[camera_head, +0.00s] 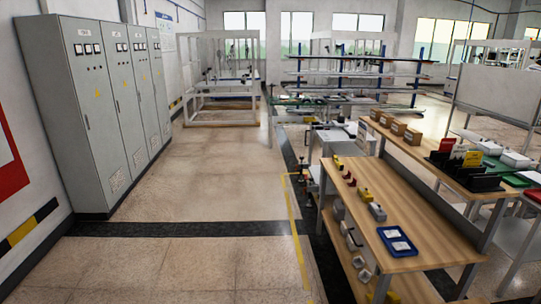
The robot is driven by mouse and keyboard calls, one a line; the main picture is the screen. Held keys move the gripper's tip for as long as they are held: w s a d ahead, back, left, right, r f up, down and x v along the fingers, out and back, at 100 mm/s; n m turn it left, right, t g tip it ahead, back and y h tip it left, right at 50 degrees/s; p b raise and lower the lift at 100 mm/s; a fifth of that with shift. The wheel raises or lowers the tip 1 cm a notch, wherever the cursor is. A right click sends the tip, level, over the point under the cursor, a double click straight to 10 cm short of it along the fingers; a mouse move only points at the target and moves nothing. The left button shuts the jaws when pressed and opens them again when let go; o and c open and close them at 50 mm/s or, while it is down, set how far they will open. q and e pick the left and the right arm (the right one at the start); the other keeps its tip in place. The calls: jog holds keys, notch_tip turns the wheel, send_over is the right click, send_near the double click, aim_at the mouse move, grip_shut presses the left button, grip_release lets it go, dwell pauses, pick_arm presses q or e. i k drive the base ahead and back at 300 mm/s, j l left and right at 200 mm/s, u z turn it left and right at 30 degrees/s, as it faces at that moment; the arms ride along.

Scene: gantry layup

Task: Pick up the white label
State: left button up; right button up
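Two small white rectangles with faint marks, which look like white labels (401,245), lie in a blue tray (408,253). The tray sits near the front edge of a wooden workbench (372,218) at the right of the head view. I cannot tell from here whether they are separate labels or printed cards. Neither of my grippers is in view, and nothing is seen touching the tray.
Small red and yellow parts (365,195) and a grey block (377,212) stand on the bench. A second bench (425,158) behind holds cardboard boxes (398,128) and a black rack (462,178). Grey cabinets (95,110) line the left. The floor (190,190) between is clear.

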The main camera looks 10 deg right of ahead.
aim_at(459, 151)
jog(key=i, duration=2.25)
jog(key=i+z, duration=0.2)
jog(key=z, duration=0.2)
jog(key=i+j+z, duration=0.1)
jog(key=z, duration=0.25)
jog(key=i+j+z, duration=0.15)
jog(key=i+z, duration=0.25)
jog(key=j+z, duration=0.2)
jog(key=z, duration=2.6)
jog(key=j, duration=0.1)
